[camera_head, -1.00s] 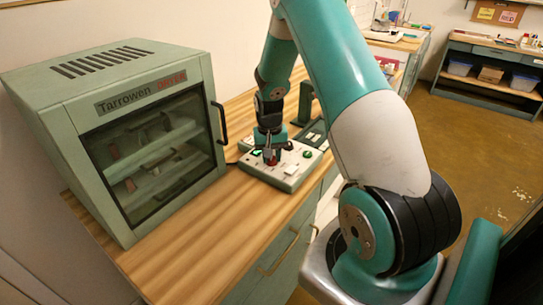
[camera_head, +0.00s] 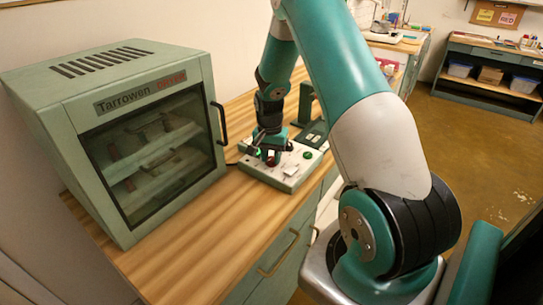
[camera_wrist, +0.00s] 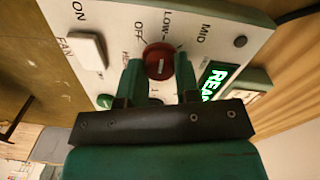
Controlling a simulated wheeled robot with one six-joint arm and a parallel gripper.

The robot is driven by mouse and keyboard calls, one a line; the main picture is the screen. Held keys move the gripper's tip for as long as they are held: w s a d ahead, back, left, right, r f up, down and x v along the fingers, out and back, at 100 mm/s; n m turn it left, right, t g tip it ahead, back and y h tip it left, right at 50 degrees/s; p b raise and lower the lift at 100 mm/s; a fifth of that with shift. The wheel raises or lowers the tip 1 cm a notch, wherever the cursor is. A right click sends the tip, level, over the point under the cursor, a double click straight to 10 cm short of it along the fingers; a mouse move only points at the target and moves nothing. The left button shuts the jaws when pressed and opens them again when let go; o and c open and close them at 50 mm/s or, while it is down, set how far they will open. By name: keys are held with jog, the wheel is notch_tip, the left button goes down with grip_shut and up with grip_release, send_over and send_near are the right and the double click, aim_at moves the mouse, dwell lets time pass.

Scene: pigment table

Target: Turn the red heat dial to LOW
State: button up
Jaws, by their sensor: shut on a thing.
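The red heat dial (camera_wrist: 158,61) sits on a pale control panel (camera_wrist: 222,15), with OFF, LOW and MID printed around it. My gripper (camera_wrist: 160,75) has one finger on each side of the dial and is shut on it. I cannot clearly tell which label the dial's mark points to. In the head view my gripper (camera_head: 270,155) reaches down onto the control box (camera_head: 288,182), and its fingers partly hide the dial.
A white FAN switch (camera_wrist: 87,50) is on the panel near the dial. A lit green display (camera_wrist: 213,80) is on the other side. The Tarrowen dryer cabinet (camera_head: 55,110) stands left of the box, its door shut. The wooden counter (camera_head: 190,245) in front is clear.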

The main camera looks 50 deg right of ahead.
aim_at(269, 158)
jog(key=o, duration=0.9)
jog(key=shift+o, duration=0.2)
notch_tip(269, 158, up, 18)
jog(key=b, duration=0.2)
jog(key=shift+w+a+f, duration=0.15)
jog(key=shift+w+f, duration=0.1)
jog(key=shift+w, duration=0.05)
jog(key=s+a+r+n+t, duration=0.1)
jog(key=s+a+r+n, duration=0.15)
jog(key=a+n, duration=0.7)
jog(key=s+a+r+n+y, duration=0.1)
jog(key=s+a+n, duration=0.4)
jog(key=s+a, duration=0.5)
jog(key=s+a+r+n+y, duration=0.1)
jog(key=s+a+n+y, duration=0.2)
jog(key=s+a, duration=0.7)
jog(key=a+n, duration=0.2)
jog(key=a, duration=0.2)
jog(key=shift+s+a+r+g, duration=0.15)
jog(key=shift+a+g, duration=0.15)
jog(key=shift+a, duration=0.05)
